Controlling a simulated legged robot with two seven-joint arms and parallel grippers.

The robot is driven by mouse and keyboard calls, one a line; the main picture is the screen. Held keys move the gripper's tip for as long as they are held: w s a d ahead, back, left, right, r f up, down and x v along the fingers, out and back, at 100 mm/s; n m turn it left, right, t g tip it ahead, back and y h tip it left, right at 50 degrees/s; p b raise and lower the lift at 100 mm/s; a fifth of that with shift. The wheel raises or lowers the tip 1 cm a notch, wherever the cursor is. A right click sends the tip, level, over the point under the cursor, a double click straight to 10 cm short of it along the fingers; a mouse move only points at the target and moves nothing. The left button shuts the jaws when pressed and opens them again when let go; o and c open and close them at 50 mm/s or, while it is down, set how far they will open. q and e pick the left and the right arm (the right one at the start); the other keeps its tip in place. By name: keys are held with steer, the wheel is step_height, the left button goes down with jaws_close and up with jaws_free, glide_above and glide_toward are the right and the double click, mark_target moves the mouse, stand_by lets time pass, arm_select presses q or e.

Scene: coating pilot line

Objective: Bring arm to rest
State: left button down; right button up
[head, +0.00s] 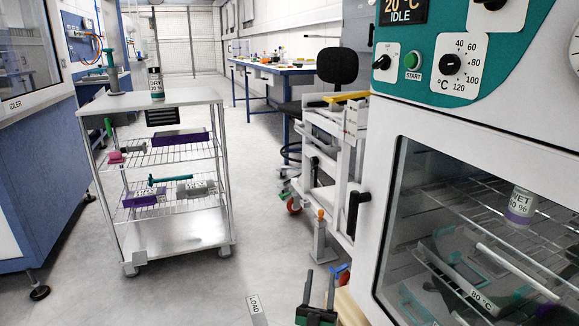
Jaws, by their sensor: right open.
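My right gripper (320,278) shows at the bottom of the head view, right of the middle. Its two dark fingers point up and stand apart, with nothing between them. It is in front of the white and teal oven (378,170), left of its glass door, and looks clear of it. My left gripper is not in view.
The oven door (470,225) looks shut; a white and purple bottle (521,206) shows behind its glass. A wire-shelf trolley (185,112) stands left of centre, with a bottle (156,84) on top. A white cart (318,185) stands beside the oven.

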steer(key=w+d+r+n+g+y+p, duration=0.2)
steer(key=w+r+n+g+y+p, duration=0.1)
steer(key=w+r+g+y+p, duration=0.65)
steer(key=s+d+r+m+g+h+p, duration=0.1)
steer(key=s+d+g+p, duration=0.3)
steer(key=s, duration=1.2)
steer(key=s+d+r+g+h+p, duration=0.15)
steer(key=s+g, duration=0.55)
steer(key=s, duration=0.9)
steer(key=s+d+m+g+h+p, duration=0.1)
steer(key=s+d+g+p, duration=0.3)
steer(key=s, duration=1.2)
step_height(320, 180, up, 36)
steer(key=p, duration=3.5)
steer(key=shift+w+a+f+g, duration=0.25)
steer(key=shift+w+a+g, duration=0.15)
steer(key=shift+g, duration=0.05)
